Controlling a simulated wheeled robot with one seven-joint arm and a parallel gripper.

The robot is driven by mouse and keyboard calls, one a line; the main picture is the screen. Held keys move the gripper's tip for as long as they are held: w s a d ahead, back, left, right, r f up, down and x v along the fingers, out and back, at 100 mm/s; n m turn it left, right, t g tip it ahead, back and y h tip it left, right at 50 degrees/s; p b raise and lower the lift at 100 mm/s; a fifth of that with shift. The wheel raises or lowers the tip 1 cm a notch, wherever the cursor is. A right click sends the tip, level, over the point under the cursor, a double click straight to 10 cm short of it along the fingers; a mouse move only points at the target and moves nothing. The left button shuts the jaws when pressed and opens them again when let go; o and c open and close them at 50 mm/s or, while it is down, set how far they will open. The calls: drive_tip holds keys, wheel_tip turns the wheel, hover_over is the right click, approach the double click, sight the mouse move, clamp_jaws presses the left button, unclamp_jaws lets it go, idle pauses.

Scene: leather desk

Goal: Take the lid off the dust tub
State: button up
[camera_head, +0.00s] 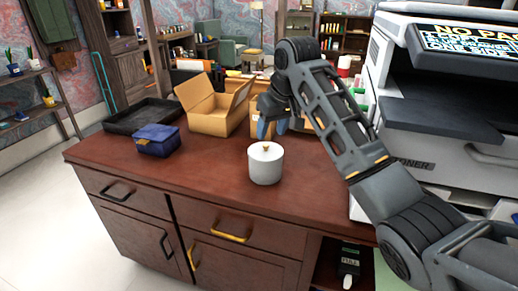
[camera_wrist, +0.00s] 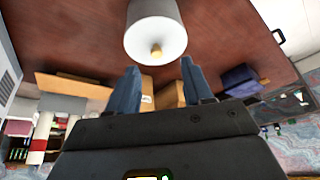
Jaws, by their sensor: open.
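The dust tub (camera_head: 265,169) is a small pale grey cylinder standing upright on the desk near its front edge. Its lid (camera_head: 266,150) is on top, with a small gold knob (camera_head: 268,146). In the wrist view the tub (camera_wrist: 157,14) is at the top centre, its lid (camera_wrist: 157,42) and knob facing the camera. My gripper (camera_wrist: 159,66) is open and empty, with its two blue fingers apart. The fingertips are near the lid in that picture but apart from it. In the head view my gripper (camera_head: 264,128) is behind the tub and partly hidden by my arm.
On the wooden desk (camera_head: 210,182), an open cardboard box (camera_head: 212,112), a blue case (camera_head: 157,140) and a black tray (camera_head: 128,118) stand to the left. A large printer (camera_head: 450,110) takes up the right side. The desk left of the tub is clear.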

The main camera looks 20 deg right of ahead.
sight(266, 145)
drive_tip(key=x, duration=0.3)
drive_tip(key=w+x, duration=0.1)
drive_tip(key=x, duration=0.3)
drive_tip(key=shift+d+r, duration=0.1)
drive_tip(key=shift+d, duration=0.15)
clamp_jaws()
idle(0.4)
